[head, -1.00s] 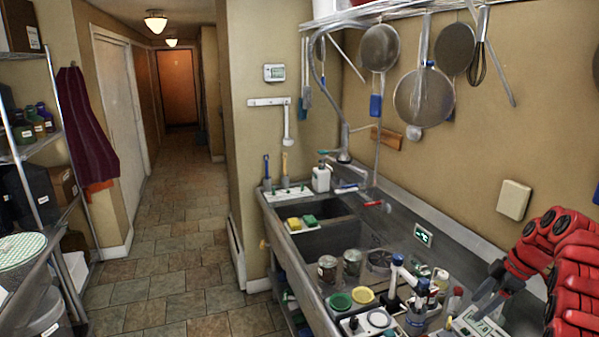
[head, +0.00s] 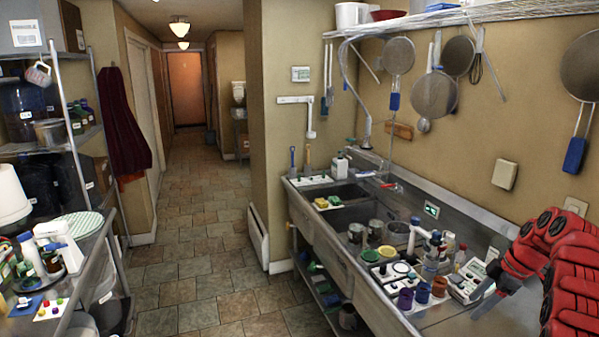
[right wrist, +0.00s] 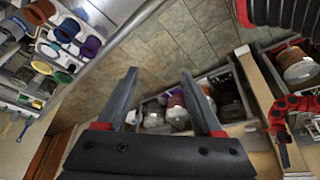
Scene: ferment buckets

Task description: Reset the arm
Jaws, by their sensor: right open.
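My right arm comes in at the right edge of the head view. Its gripper (head: 488,300) hangs over the right end of the steel sink counter (head: 440,322). In the right wrist view the two grey fingers of this gripper (right wrist: 160,74) stand wide apart with nothing between them. Beyond them lie the tiled floor and a shelf with jars, well away from the fingers. My left arm does not show in the head view. A red and black arm part, which looks like mine, shows at the right of the right wrist view; its jaws are too small to read.
Strainers (head: 435,95) hang on the wall. A loaded shelf (head: 50,148) and bench stand left. The tiled aisle (head: 205,200) is clear.

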